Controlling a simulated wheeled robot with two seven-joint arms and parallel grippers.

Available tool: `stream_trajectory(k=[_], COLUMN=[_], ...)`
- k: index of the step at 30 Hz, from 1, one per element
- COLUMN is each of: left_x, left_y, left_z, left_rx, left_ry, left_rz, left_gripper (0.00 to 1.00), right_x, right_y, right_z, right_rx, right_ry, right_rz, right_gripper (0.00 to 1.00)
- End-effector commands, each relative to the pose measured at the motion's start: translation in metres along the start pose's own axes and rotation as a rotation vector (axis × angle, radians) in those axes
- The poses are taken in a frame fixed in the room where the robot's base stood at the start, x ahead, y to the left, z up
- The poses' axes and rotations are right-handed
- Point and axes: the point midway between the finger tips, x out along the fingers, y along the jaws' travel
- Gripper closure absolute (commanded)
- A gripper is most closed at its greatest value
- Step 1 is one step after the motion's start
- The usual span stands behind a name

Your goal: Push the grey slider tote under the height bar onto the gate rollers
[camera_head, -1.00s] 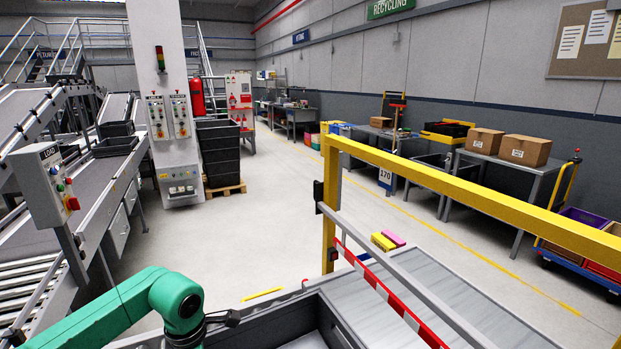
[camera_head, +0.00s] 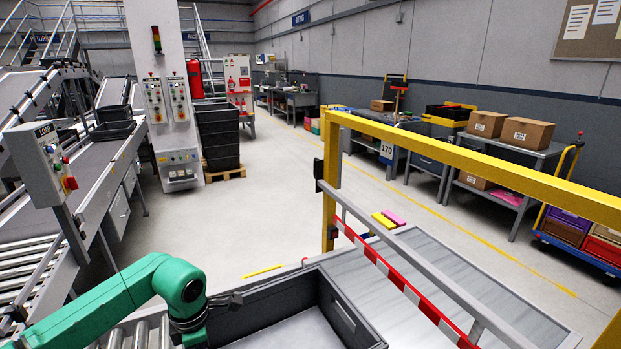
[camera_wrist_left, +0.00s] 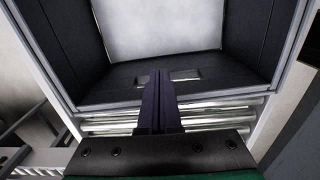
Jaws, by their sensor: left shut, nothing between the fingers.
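The grey slider tote (camera_head: 343,306) is at the bottom middle of the head view, open-topped with a pale floor. It sits on rollers on the near side of the red-and-white height bar (camera_head: 398,281). Beyond the bar lies a grey ribbed surface, apparently the gate rollers (camera_head: 455,277). In the left wrist view the tote's near wall (camera_wrist_left: 105,92) has a handle slot. My left gripper (camera_wrist_left: 160,74) is shut and empty, its fingertips overlapping that wall by the slot; I cannot tell whether they touch. My right gripper is out of view.
A yellow gate frame (camera_head: 332,185) with a long top beam stands by the bar. A grey rail runs beside the bar. A conveyor with a LOAD control box (camera_head: 42,160) is at left. The floor (camera_head: 255,215) beyond is clear.

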Motion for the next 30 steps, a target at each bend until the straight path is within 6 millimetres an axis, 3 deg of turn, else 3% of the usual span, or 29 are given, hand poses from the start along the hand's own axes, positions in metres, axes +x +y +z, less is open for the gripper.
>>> stream_trajectory(k=[4, 14, 30], left_x=[0.018, 0.017, 0.018], left_y=[0.000, 0.000, 0.000], left_z=[0.000, -0.002, -0.049], left_rx=[0.000, 0.000, -0.002], left_ry=[0.000, 0.000, 0.001], left_rz=[0.000, 0.000, 0.001], left_gripper=[1.00, 1.00, 1.00], right_x=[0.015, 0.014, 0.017], right_y=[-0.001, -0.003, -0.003], right_z=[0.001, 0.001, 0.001], right_rx=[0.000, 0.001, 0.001], right_ry=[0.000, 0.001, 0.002], right_rz=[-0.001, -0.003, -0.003], right_gripper=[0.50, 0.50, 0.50])
